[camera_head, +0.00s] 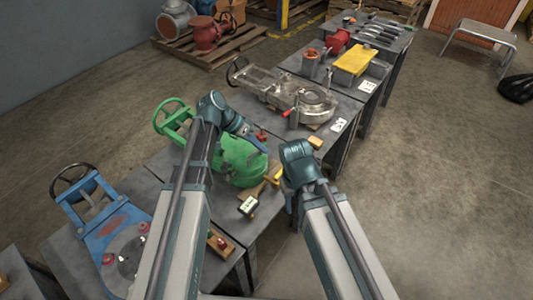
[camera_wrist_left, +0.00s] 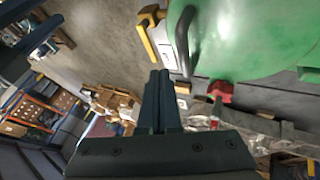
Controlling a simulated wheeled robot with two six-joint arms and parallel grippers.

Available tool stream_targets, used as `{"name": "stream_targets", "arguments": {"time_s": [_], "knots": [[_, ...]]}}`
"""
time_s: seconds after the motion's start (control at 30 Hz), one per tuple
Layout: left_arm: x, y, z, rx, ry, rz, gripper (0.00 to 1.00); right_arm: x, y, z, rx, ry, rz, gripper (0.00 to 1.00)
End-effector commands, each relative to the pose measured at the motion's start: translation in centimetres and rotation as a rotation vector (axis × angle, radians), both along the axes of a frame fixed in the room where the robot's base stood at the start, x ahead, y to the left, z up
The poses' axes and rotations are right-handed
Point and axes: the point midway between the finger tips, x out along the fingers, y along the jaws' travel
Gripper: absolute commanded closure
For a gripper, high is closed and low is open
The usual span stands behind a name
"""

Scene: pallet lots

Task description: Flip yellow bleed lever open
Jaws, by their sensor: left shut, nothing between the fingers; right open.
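A green valve body (camera_head: 240,160) with a green handwheel (camera_head: 174,117) lies on the dark table. The yellow lever (camera_head: 272,175) is at its right side. In the left wrist view the yellow lever (camera_wrist_left: 148,38) is at the top, beside a dark curved handle (camera_wrist_left: 186,38) on the green body (camera_wrist_left: 245,40). My left gripper (camera_head: 260,147) is shut and empty, over the green body's far right side; its closed fingers show in the wrist view (camera_wrist_left: 160,80), apart from the lever. My right gripper (camera_head: 290,207) is open near the table's right edge, mostly hidden by its own wrist.
A blue valve (camera_head: 105,225) stands at the left. A grey metal valve (camera_head: 290,95) is on the table beyond. A small tag (camera_head: 248,205) and a wooden block with a red knob (camera_head: 220,243) lie in front. Open floor (camera_head: 440,180) is at the right.

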Motion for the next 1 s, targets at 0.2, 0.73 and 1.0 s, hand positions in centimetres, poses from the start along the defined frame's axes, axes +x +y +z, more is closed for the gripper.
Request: {"name": "stream_targets", "arguments": {"time_s": [0.2,0.73,1.0], "knots": [[0.2,-2.2,-3.7,0.001,-0.001,-0.002,1.0,0.0,0.0,-3.6,0.0,0.0,0.0,0.5],[0.5,-5.2,-7.0,0.001,-0.001,0.0,1.0,0.0,0.0,-7.0,0.0,0.0,0.0,0.5],[0.4,-5.2,-7.0,0.001,-0.001,0.0,1.0,0.0,0.0,-7.0,0.0,0.0,0.0,0.5]]}}
